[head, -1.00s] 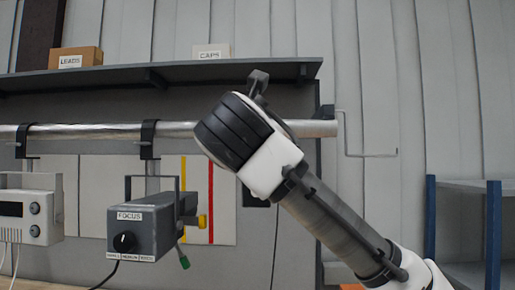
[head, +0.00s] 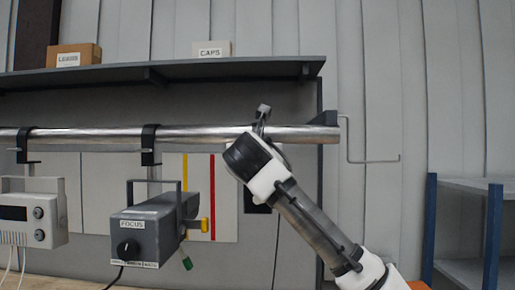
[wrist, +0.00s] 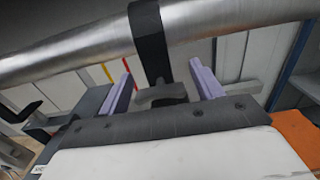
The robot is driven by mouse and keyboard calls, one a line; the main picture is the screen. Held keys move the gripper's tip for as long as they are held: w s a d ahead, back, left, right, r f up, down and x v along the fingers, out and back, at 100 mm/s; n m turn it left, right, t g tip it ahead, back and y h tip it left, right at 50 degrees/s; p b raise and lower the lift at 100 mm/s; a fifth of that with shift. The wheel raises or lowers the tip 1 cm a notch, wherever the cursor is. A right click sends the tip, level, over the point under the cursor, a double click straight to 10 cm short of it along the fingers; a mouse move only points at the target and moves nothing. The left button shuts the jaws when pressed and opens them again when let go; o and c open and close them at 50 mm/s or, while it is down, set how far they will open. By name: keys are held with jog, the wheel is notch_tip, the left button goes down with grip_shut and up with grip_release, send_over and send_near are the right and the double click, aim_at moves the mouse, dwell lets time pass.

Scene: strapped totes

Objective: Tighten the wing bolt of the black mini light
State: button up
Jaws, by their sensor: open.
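In the wrist view a black clamp (wrist: 150,42) wraps the silver pipe. A dark wing bolt (wrist: 163,96) sits below it. My gripper (wrist: 160,70) is open, its two purple fingers apart on either side of the clamp's lower part and the wing bolt, with nothing held. I cannot tell whether either finger touches the bolt. In the head view my arm covers this clamp and bolt. A black shape (head: 254,197) shows beside my arm below the pipe; it may be the black mini light, mostly hidden.
The pipe (head: 90,134) runs under a grey shelf (head: 200,70). A grey FOCUS box (head: 140,225) and a white unit (head: 30,215) hang from it to the left. A wire hook (head: 370,160) and a blue-post rack (head: 490,230) stand right.

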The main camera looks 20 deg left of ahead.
jog(key=shift+w, duration=0.2)
jog(key=shift+c, duration=0.3)
jog(key=c, duration=0.9)
jog(key=shift+m, duration=1.6)
jog(key=o, duration=1)
jog(key=shift+c, duration=0.2)
jog(key=b+v, duration=0.5)
jog(key=v, duration=0.9)
jog(key=shift+b, duration=0.3)
